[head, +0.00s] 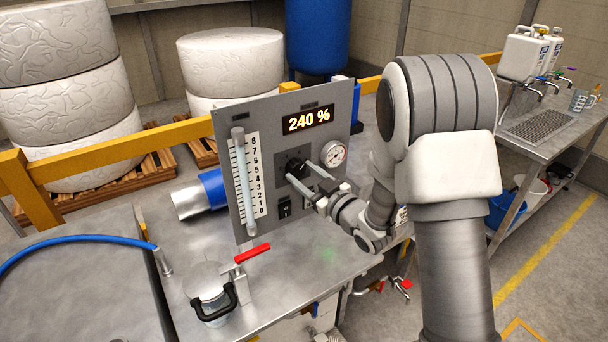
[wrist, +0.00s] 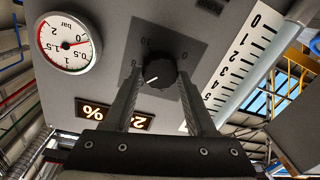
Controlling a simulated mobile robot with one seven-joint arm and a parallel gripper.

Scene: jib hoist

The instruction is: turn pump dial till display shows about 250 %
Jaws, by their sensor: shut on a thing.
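The pump panel (head: 272,110) stands upright on the metal bench, and its display (head: 308,120) reads 240 % in the head view. The black dial (head: 296,167) is in the middle of the panel, below the display. In the wrist view the dial (wrist: 160,71) shows with a pale pointer line, and the display (wrist: 117,115) appears upside down and partly covered by a finger. My gripper (head: 309,175) reaches the dial from the right. Its two fingers (wrist: 158,82) are shut on the dial, one on each side.
A round pressure gauge (head: 334,154) sits right of the dial, and a scaled flow tube (head: 243,182) is on the panel's left. A red-handled valve (head: 252,253) and a lidded pot (head: 208,290) stand in front. A sink bench (head: 540,125) is at the right.

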